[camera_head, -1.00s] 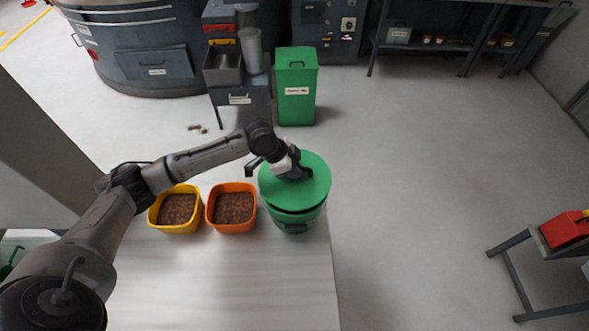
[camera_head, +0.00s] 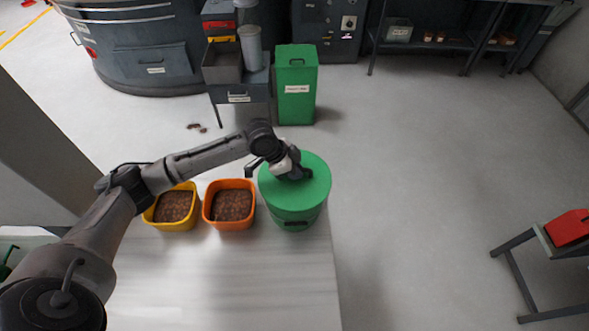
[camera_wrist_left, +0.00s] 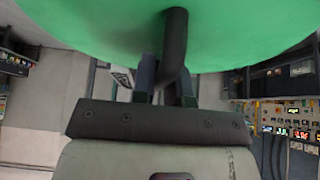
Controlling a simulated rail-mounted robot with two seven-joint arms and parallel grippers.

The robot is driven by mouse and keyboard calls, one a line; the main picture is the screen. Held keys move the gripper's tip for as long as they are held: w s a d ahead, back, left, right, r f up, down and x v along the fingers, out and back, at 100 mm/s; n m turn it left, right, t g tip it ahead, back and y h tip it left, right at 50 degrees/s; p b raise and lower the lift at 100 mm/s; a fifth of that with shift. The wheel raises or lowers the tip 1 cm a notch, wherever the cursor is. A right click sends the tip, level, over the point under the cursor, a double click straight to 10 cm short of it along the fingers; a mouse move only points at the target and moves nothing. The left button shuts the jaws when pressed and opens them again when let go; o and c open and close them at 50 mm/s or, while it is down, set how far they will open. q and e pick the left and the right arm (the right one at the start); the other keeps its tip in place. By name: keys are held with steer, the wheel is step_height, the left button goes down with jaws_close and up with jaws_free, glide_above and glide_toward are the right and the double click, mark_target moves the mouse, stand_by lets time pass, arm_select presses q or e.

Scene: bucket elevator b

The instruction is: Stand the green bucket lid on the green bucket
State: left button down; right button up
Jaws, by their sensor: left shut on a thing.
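The green bucket (camera_head: 296,215) stands on the pale table near its right edge. The round green lid (camera_head: 312,180) lies over the bucket's top, and I see no gap between them in the head view. My left gripper (camera_head: 294,174) is over the lid and shut on its dark handle. In the left wrist view the lid (camera_wrist_left: 240,30) fills the top, with its handle (camera_wrist_left: 176,50) between the fingers (camera_wrist_left: 165,85). The gripper hides part of the lid. My right gripper is not in view.
A yellow tub (camera_head: 172,226) and an orange tub (camera_head: 230,225) with brown contents stand left of the bucket. A tall green bin (camera_head: 296,90) and a grey cabinet (camera_head: 240,92) are behind the table. The floor to the right is clear up to a stand with a red box (camera_head: 570,228).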

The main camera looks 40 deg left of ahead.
arm_select(q)
steer(key=shift+f, duration=0.55)
steer(key=c, duration=1.1)
jaws_free()
steer(key=shift+o, duration=0.2)
steer(key=shift+a+r, duration=0.1)
steer(key=shift+r, duration=0.05)
steer(key=v, duration=1.3)
steer(key=shift+r, duration=0.2)
steer(key=shift+s, duration=0.15)
